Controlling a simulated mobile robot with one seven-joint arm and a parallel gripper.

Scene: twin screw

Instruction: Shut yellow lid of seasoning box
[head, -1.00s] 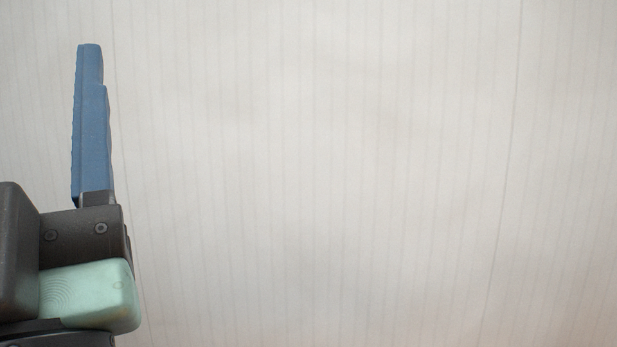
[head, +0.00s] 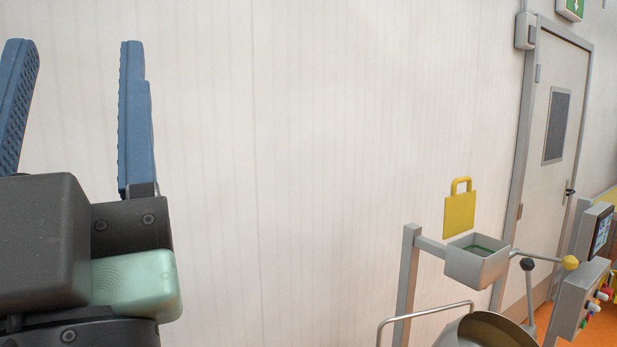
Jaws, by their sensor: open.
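The yellow lid (head: 460,214) with a loop handle on top stands upright, raised at the back of the grey seasoning box (head: 470,265). The box is open at the top, with a green inside, and sits on a grey post at the lower right of the head view. My gripper (head: 76,50) is at the far left, with two blue fingers pointing up and spread apart. It is open, nothing shows between the fingers, and it is well apart from the lid.
A yellow-knobbed lever (head: 569,262) reaches right from near the box. Below are a metal hopper (head: 485,332) and a curved rail (head: 420,315). A control panel (head: 585,300) stands at the right, before a grey door (head: 555,130). The white wall fills the middle.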

